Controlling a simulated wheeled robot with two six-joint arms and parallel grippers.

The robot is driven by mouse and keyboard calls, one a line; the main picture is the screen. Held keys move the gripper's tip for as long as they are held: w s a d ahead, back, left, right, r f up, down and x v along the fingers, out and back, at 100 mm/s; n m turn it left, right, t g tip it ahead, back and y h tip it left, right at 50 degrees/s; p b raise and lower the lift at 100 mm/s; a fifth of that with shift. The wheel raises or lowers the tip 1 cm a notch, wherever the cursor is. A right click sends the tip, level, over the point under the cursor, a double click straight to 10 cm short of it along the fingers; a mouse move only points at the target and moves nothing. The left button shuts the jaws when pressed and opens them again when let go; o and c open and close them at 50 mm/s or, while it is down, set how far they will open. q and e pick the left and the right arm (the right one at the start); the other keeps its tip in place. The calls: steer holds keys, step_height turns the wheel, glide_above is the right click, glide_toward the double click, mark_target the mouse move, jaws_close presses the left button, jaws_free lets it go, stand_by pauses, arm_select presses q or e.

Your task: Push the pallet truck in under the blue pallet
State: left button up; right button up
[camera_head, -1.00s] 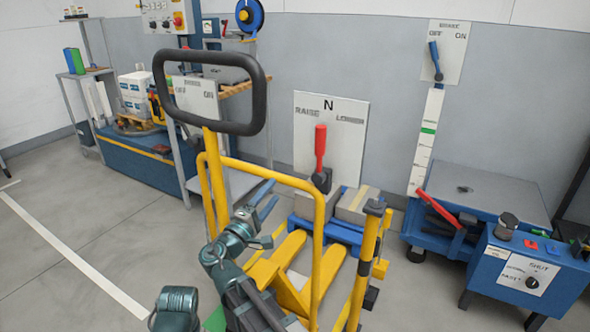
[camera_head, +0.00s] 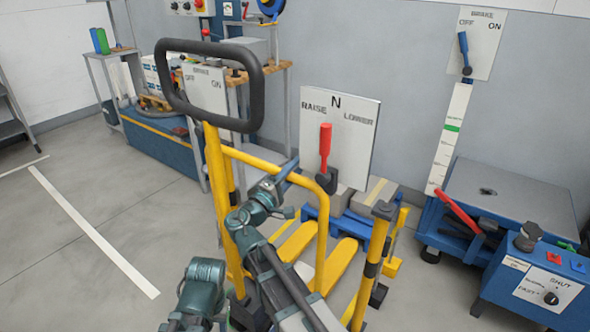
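The yellow pallet truck (camera_head: 322,245) stands in front of me with a black loop handle (camera_head: 257,95). Its two yellow forks (camera_head: 338,266) point away from me toward the blue pallet (camera_head: 345,223), which carries grey boxes (camera_head: 375,194). The fork tips look close to the pallet's near side; I cannot tell whether they are under it. A red lever (camera_head: 325,148) stands before a plate reading RAISE, N, LOWER. My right gripper (camera_head: 291,170) is at the truck's yellow upper frame, below the handle; its finger gap is unclear. My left gripper is out of view.
A blue lift table (camera_head: 500,200) and a blue control box (camera_head: 535,290) stand at the right. A wall brake lever (camera_head: 463,50) is above. A blue bench (camera_head: 160,140) and shelves stand at back left. The left floor, with a white line (camera_head: 90,230), is clear.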

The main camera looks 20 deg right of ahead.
jaws_close()
stand_by(1.1)
